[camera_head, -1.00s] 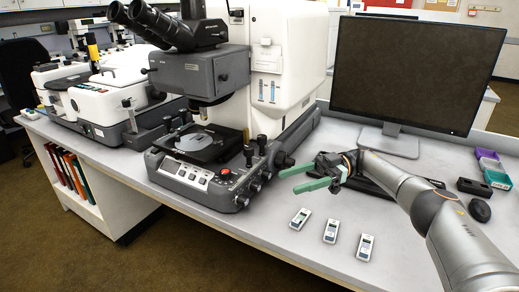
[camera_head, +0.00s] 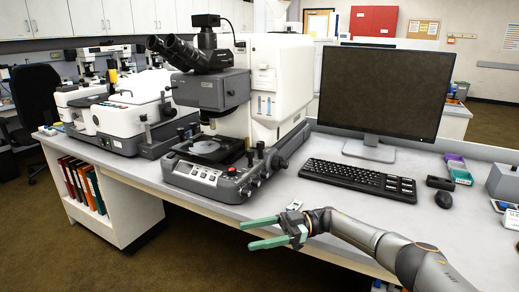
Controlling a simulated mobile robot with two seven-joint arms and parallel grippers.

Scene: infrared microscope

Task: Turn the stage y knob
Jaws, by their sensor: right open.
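The infrared microscope (camera_head: 232,95) stands on the bench, left of centre. Its dark base (camera_head: 205,182) has a front control panel, and its stage (camera_head: 210,148) carries a pale round plate. Several knobs (camera_head: 246,190) line the base's right side, and upright dark knobs (camera_head: 260,149) stand beside the stage. I cannot tell which one is the stage y knob. My right gripper (camera_head: 245,234) has green fingers spread apart with nothing between them. It points left, in front of and below the base in the picture, near the bench's front edge, apart from the knobs. My left gripper is not in view.
A monitor (camera_head: 383,92) and a keyboard (camera_head: 358,179) stand right of the microscope, with a mouse (camera_head: 443,199) further right. A small white handheld device (camera_head: 294,205) shows just behind my right gripper. White instruments (camera_head: 130,110) fill the bench's left part.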

